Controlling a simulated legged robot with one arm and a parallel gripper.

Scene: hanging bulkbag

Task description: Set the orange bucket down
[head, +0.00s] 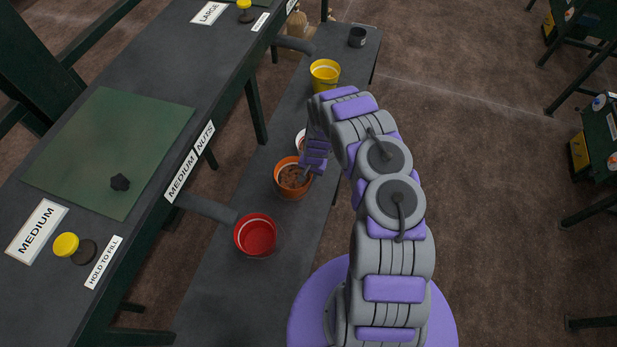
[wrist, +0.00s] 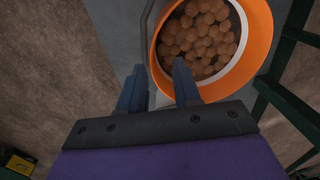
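The orange bucket (head: 281,185) is upright at the low bench, holding brown nuts; I cannot tell whether its base touches the bench. It also shows in the wrist view (wrist: 262,30), with round nuts inside. Its thin grey handle (wrist: 146,22) rises at the left of the rim. My gripper (head: 306,176) is at the bucket's right rim in the head view. In the wrist view my gripper (wrist: 158,78) has its fingers apart, one over the bucket's mouth and one outside the rim. Part of the rim and handle show between them, not visibly pinched.
A higher table (head: 150,60) with spouts and labels stands at the left. Brown floor lies to the right.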

